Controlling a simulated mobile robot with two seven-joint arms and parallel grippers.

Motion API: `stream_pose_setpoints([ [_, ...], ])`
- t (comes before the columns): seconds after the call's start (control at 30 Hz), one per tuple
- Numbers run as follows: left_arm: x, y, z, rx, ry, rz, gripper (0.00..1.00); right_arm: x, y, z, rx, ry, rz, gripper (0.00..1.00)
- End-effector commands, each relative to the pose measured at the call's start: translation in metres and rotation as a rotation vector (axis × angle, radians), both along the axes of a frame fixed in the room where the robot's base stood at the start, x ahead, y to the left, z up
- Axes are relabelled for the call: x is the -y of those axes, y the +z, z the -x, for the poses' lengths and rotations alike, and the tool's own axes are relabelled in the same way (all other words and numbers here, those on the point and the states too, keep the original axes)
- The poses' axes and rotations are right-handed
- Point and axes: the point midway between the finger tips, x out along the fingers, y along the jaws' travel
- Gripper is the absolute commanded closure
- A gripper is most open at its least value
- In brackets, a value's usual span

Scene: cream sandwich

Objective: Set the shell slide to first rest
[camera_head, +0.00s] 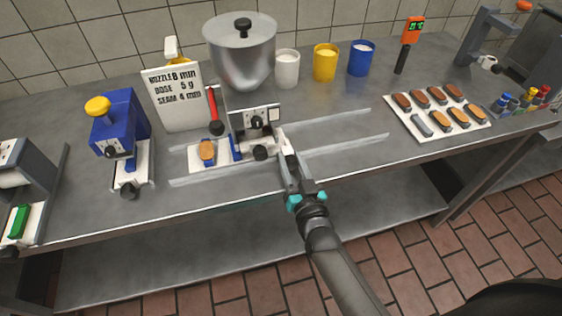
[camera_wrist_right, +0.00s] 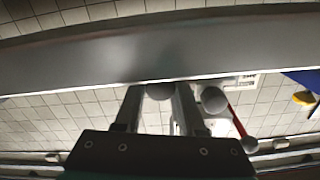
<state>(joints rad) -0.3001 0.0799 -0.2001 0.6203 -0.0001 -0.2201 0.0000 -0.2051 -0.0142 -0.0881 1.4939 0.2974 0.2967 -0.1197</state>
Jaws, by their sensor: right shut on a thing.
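The shell slide (camera_head: 197,157) is a pale plate bearing one brown shell (camera_head: 207,149) with blue parts beside it. It lies at the left part of two pale rails (camera_head: 340,118) on the bench. A dosing unit (camera_head: 241,119) with a dial stands behind, and a black knob (camera_head: 261,153) sits at the slide's right. My right gripper (camera_head: 285,143) is at the rails, just right of this knob. In the right wrist view a dark round knob (camera_wrist_right: 160,92) shows between the fingers, which are shut on it. Which knob it is cannot be told for sure. My left gripper is not in view.
A steel hopper (camera_head: 240,60) stands behind, with a red lever (camera_head: 213,105) and sign (camera_head: 178,97) to its left. A blue press (camera_head: 119,123) stands further left. Cups (camera_head: 325,65) and a shell tray (camera_head: 408,108) are to the right. The rails' right part looks clear.

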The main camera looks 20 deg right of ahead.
Motion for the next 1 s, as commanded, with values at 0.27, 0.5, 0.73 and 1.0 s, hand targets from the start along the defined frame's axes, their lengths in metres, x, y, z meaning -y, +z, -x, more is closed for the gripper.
stream_pose_setpoints([
  [0.27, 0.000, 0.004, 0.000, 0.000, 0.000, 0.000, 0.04, 0.068, -0.002, 0.001, -0.006, -0.002, 0.008, 1.00],
  [0.5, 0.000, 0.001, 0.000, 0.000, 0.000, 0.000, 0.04, 0.110, -0.003, 0.002, -0.007, -0.002, 0.004, 1.00],
  [0.73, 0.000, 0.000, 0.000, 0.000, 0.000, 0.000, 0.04, 0.120, -0.002, 0.002, -0.008, -0.001, -0.001, 1.00],
  [1.0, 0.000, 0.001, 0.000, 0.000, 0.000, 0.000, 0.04, 0.119, -0.002, 0.002, -0.008, -0.001, -0.001, 0.55],
])
